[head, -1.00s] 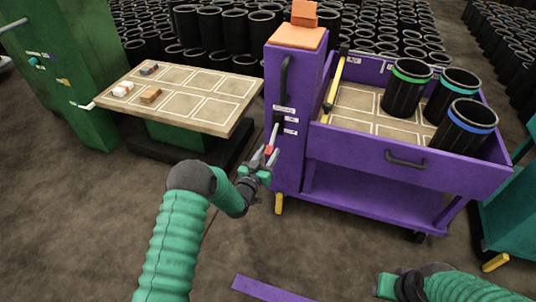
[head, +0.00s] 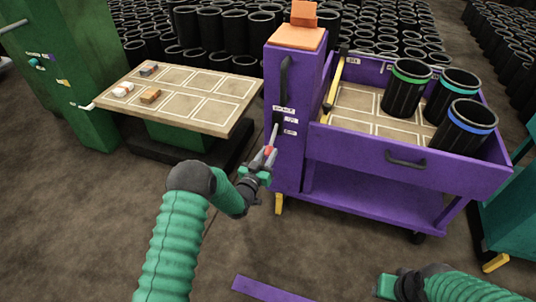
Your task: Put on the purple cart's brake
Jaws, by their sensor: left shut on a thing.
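The purple cart (head: 360,215) stands right of centre, with a tall column (head: 298,90) on its left side. A thin grey lever with a red end (head: 268,150) is on the column's front, low and beside several small white labels (head: 290,121). My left gripper (head: 264,163) is at the lever's red end and shut on it; the fingers partly hide it. My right gripper (head: 386,286) is low at the bottom right, away from the cart, and its fingers cannot be made out.
The cart's tray holds three black sleeves (head: 405,92) with green, teal and blue bands. A table (head: 190,120) with small blocks stands left, beside a green cabinet (head: 75,70). Many black sleeves stand behind. A purple strip (head: 268,290) lies on the floor in front.

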